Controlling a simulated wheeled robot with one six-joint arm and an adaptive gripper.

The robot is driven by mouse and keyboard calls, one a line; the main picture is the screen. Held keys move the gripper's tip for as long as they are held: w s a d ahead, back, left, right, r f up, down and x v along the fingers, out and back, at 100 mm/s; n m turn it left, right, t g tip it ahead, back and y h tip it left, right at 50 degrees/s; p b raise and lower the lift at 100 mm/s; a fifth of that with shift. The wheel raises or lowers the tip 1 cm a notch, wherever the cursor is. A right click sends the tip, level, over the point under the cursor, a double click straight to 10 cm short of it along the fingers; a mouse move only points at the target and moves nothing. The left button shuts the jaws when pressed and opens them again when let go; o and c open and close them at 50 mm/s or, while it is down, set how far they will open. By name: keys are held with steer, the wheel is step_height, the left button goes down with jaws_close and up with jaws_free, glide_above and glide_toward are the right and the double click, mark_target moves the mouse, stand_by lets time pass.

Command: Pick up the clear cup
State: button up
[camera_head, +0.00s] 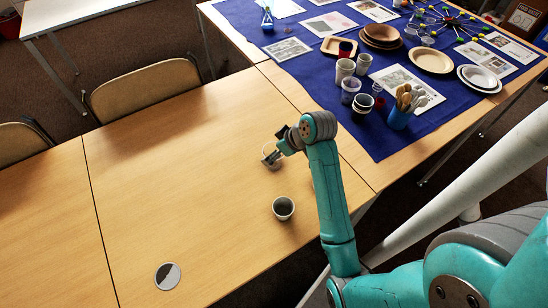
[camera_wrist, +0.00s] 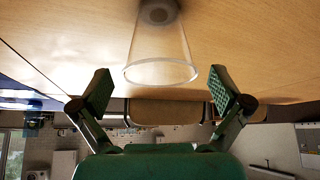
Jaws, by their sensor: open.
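The clear cup (camera_wrist: 160,48) is see-through and stands on the wooden table (camera_wrist: 60,35). In the wrist view its wide rim faces me, and it lies between the lines of my two fingers. In the head view the cup (camera_head: 267,156) is small and partly hidden by my gripper (camera_head: 278,150). In the wrist view my gripper (camera_wrist: 161,84) is open, with one green-padded finger on each side and a gap to the cup on both sides. No finger visibly touches it.
A grey cup (camera_head: 283,208) with a dark inside stands nearby on the same table. A flat grey-and-white disc (camera_head: 167,276) lies near the front. A blue cloth (camera_head: 300,65) holds plates, cups and utensils. The table's left part is clear.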

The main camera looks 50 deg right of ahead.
steer(key=c, duration=0.8)
